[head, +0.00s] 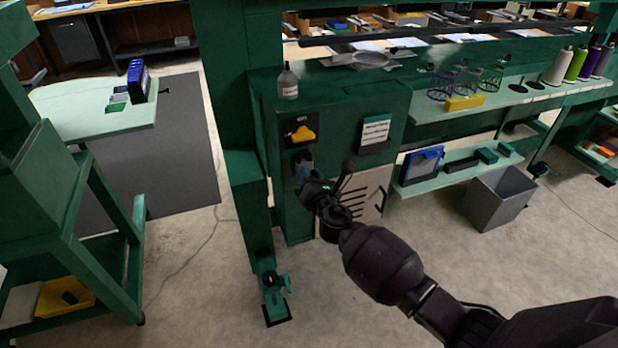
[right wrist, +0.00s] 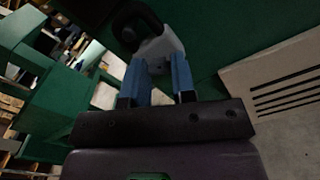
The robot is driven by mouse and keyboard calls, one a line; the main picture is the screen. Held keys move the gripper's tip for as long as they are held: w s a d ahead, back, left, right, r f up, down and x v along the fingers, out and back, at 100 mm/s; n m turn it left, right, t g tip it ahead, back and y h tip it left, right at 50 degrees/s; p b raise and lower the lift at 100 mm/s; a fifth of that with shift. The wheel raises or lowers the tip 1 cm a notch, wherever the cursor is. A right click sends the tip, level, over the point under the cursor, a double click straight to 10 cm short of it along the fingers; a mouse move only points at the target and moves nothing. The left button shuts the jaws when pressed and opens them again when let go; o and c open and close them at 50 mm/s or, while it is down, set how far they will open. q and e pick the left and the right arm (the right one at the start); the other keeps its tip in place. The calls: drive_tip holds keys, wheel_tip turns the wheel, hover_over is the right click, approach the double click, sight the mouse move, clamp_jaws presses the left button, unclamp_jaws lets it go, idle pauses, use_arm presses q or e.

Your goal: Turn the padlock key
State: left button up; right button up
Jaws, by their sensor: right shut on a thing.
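The padlock (right wrist: 163,46) shows in the right wrist view with a grey body and a dark shackle, against the green cabinet front. In the head view it is small and partly hidden by my gripper, below the yellow switch. My right gripper (right wrist: 157,82) has its blue fingers pointing at the padlock's near face. It also shows at the cabinet front in the head view (head: 306,173). The fingers are shut with a narrow gap between them, on the padlock key. The key itself is too dark and hidden to make out. My left gripper is in neither view.
The green cabinet (head: 345,100) carries a yellow rotary switch (head: 302,133), a label plate (head: 375,131) and a pale slotted vent panel (head: 375,188). A bottle (head: 288,84) stands on top. A grey bin (head: 498,198) is at the right. The floor left of the cabinet is open.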

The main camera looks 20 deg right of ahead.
drive_tip(key=m+b, duration=0.1)
drive_tip(key=m, duration=1)
drive_tip(key=shift+b, duration=0.4)
drive_tip(key=shift+m, duration=0.3)
